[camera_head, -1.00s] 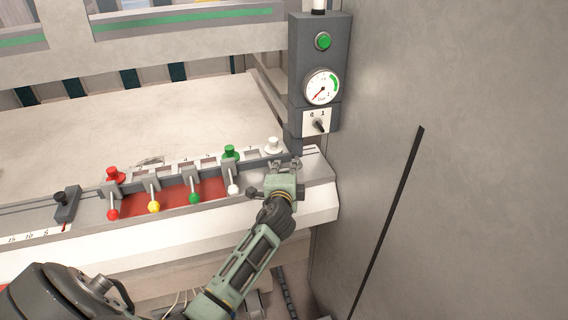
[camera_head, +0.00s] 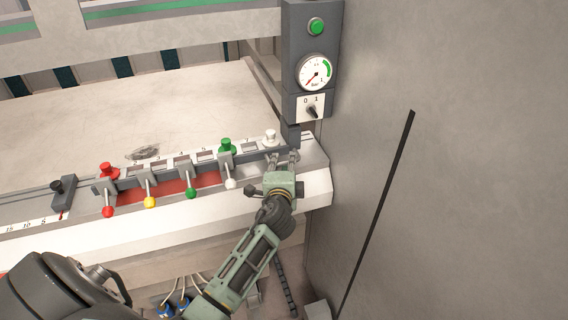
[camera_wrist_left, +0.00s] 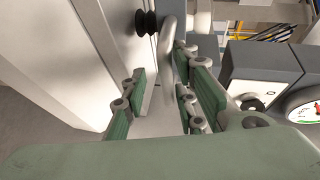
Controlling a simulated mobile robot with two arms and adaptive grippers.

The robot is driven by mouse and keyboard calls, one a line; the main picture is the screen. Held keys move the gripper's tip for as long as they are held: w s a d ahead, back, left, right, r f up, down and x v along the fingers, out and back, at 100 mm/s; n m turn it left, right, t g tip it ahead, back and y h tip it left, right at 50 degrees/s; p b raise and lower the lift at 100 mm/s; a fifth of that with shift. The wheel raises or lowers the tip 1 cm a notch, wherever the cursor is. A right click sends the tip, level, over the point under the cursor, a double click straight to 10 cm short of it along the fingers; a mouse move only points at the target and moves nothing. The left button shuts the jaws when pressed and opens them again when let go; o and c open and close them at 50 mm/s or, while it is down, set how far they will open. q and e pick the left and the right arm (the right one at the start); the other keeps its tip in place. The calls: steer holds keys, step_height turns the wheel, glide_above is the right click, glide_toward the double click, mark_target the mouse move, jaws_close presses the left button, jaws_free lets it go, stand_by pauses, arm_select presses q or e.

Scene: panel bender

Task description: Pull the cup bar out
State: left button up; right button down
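I cannot tell whether the fingers touch anything. My right gripper is not in view.
Levers with red (camera_head: 108,212), yellow (camera_head: 150,202), green (camera_head: 191,193) and white knobs line the front edge. A control post with a gauge (camera_head: 315,72) stands close behind the gripper. A grey wall panel (camera_head: 450,150) closes off the right side.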

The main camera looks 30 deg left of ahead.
arm_select(q)
steer(key=shift+w+a+r, duration=0.1)
steer(key=shift+r, duration=0.05)
steer(key=v, duration=1.2)
